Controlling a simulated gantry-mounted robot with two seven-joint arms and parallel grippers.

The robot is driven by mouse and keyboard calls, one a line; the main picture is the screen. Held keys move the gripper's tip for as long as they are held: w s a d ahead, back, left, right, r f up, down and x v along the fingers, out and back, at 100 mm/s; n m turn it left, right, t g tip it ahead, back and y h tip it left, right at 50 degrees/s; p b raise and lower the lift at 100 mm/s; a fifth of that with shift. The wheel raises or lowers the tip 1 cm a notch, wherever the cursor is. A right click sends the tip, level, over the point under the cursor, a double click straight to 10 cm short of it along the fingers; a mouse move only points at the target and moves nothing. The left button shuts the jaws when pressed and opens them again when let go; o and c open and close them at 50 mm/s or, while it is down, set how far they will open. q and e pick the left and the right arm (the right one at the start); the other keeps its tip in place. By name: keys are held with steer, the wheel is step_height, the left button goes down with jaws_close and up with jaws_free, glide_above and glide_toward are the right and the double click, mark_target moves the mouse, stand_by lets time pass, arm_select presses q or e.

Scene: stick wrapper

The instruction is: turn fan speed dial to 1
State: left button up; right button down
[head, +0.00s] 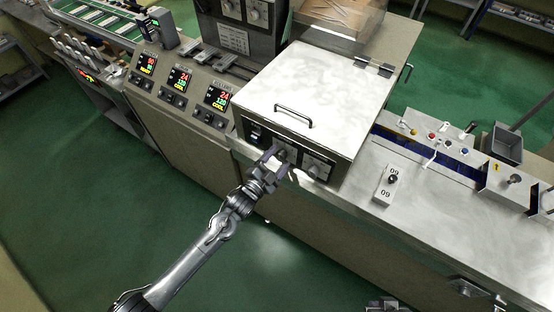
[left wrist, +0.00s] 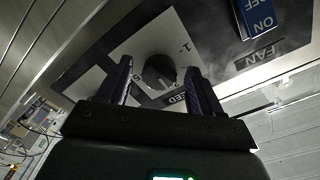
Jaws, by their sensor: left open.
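The fan speed dial is a round black knob (left wrist: 160,70) on a light plate in the left wrist view. A "1" shows on the plate, and a label ending in "ED" is partly hidden by my gripper. My left gripper (head: 270,160) is open at the front panel of the metal-lidded box. In the left wrist view its fingers (left wrist: 161,84) stand on either side of the knob; I cannot tell whether they touch it. The dial's pointer setting is unclear. A dark part at the bottom edge (head: 386,306) looks like my right gripper, mostly cut off.
A blue ON/OFF switch (left wrist: 252,18) with a FAN label (left wrist: 262,52) sits beside the dial. Another knob panel (head: 316,168) is to the right of my left gripper. A lid handle (head: 294,116) rises above. Green floor is open in front.

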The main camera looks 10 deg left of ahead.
arm_select(q)
steer(key=c, duration=1.1)
steer(key=shift+o, duration=0.2)
steer(key=n, duration=0.4)
steer(key=shift+n, duration=0.3)
steer(key=n+p, duration=0.1)
steer(key=n, duration=0.3)
steer(key=shift+d+n, duration=0.1)
steer(key=shift+n, duration=0.2)
steer(key=n+p, duration=0.1)
steer(key=n, duration=0.4)
steer(key=shift+n+p, duration=0.4)
steer(key=shift+n, duration=1.5)
